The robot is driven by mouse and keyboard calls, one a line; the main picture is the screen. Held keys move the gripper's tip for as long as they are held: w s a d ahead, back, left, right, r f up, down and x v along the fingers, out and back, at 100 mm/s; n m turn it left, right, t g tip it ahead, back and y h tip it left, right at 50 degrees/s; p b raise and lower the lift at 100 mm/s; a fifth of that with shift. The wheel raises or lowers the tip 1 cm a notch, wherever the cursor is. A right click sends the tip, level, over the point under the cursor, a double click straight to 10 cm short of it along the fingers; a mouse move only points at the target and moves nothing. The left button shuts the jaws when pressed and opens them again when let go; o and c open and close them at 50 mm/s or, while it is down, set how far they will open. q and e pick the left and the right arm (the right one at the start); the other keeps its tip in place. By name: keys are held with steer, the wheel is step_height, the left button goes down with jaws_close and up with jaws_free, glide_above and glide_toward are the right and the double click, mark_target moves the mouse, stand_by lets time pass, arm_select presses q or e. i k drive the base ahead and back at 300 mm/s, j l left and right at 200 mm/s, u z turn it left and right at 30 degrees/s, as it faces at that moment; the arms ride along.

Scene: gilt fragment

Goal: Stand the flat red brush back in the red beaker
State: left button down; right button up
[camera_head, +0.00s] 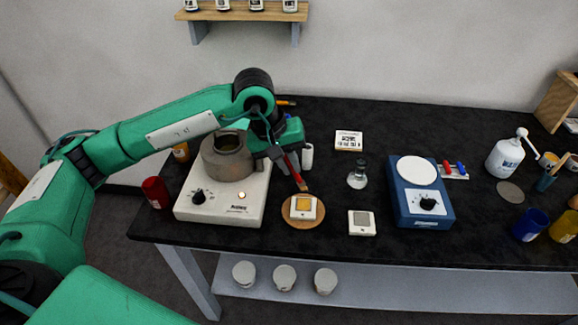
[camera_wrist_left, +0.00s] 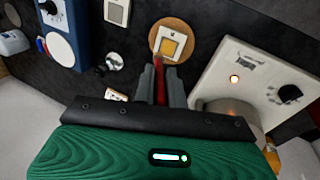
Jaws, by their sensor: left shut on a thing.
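The flat red brush (camera_head: 294,171) is held by my left gripper (camera_head: 285,158), bristles pointing down. Its bristle end is at or just above the far edge of a white tile with a gold square (camera_head: 303,207); I cannot tell if it touches. In the left wrist view the red handle (camera_wrist_left: 161,84) runs between the two grey fingers of the gripper (camera_wrist_left: 161,80), which are shut on it. The red beaker (camera_head: 156,192) stands upright at the left end of the bench, left of the hot plate. My right gripper is not in view.
A white hot plate (camera_head: 220,212) with a metal pot (camera_head: 228,157) stands between brush and beaker. The tile sits on a round wooden board (camera_head: 289,219). A small glass bottle (camera_head: 357,177) and a blue stirrer (camera_head: 420,207) are to the right. The front left bench edge is near the beaker.

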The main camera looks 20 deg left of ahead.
mark_target(161, 201)
steer(key=k+j, duration=0.1)
steer(key=j, duration=2)
steer(key=k, duration=0.05)
